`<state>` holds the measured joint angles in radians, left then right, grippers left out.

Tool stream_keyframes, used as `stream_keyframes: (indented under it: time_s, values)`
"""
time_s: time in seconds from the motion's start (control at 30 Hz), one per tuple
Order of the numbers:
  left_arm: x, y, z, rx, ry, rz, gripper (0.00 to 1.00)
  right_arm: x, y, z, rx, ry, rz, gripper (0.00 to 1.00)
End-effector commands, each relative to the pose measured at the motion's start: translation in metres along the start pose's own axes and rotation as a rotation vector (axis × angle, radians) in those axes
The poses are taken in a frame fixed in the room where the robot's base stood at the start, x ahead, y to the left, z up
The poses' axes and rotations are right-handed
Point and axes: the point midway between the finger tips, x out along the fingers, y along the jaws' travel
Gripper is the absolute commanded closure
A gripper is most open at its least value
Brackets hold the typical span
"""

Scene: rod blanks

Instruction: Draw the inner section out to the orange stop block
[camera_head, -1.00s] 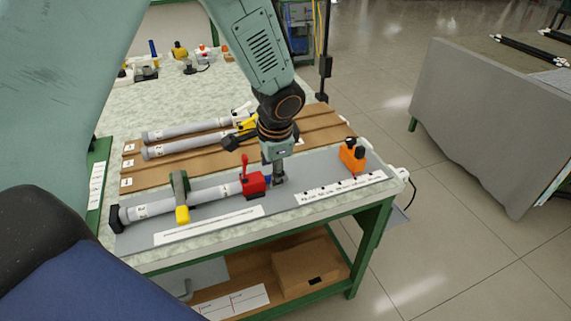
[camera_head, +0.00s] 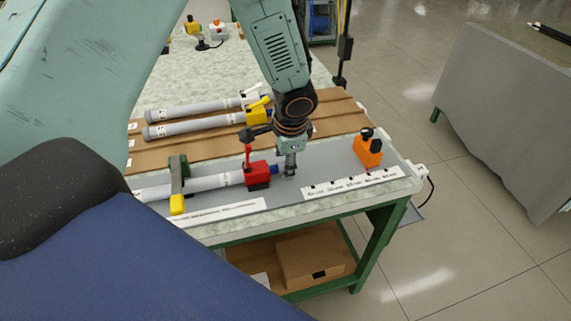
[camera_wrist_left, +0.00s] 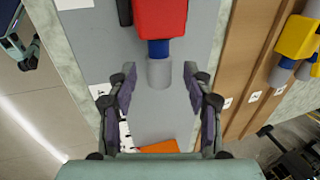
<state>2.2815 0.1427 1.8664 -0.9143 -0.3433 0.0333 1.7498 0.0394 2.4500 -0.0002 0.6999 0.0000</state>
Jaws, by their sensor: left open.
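The grey tube (camera_head: 208,184) lies on the grey fixture plate, its right end in a red clamp (camera_head: 258,175) with a raised red lever. In the left wrist view a short blue inner section (camera_wrist_left: 158,47) with a grey end piece (camera_wrist_left: 159,73) sticks out of the red clamp (camera_wrist_left: 160,17). My left gripper (camera_head: 289,174) points down just right of the clamp. In the wrist view it (camera_wrist_left: 158,80) is open, one finger on each side of the end piece, with gaps showing. The orange stop block (camera_head: 368,151) stands farther right; part of it (camera_wrist_left: 158,147) shows in the wrist view.
A green and yellow holder (camera_head: 178,190) spans the tube at left. Two more grey tubes (camera_head: 195,128) lie on the brown board behind, one with a yellow clamp (camera_head: 258,112). A printed scale strip (camera_head: 350,184) runs along the front. The plate between clamp and block looks clear.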

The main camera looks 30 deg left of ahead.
Motion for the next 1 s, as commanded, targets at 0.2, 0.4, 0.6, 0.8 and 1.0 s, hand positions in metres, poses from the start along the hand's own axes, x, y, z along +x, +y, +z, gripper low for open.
stream_keyframes:
  time_s: [0.2,0.4,0.6,0.8,1.0]
  values:
    - [0.0159,-0.0015,-0.0017,-0.001,0.001,-0.001,0.49,0.0046,0.0001,0.0001,0.001,0.0,0.0,1.0]
    - [0.0165,-0.0033,-0.0031,-0.001,0.002,-0.001,0.49,0.0042,0.0001,0.0,0.001,0.0,0.0,1.0]
    - [0.0166,-0.0039,-0.0041,0.0,0.001,-0.001,0.61,0.0042,0.0001,-0.0001,0.001,0.0,0.0,1.0]
    - [0.0166,-0.0037,-0.004,0.0,0.001,-0.001,0.78,0.0042,0.0001,-0.0002,0.001,0.0,0.0,1.0]
    - [0.0168,-0.0034,-0.0037,0.0,0.0,-0.001,0.95,0.0042,0.0001,-0.0002,0.001,0.0,0.0,1.0]
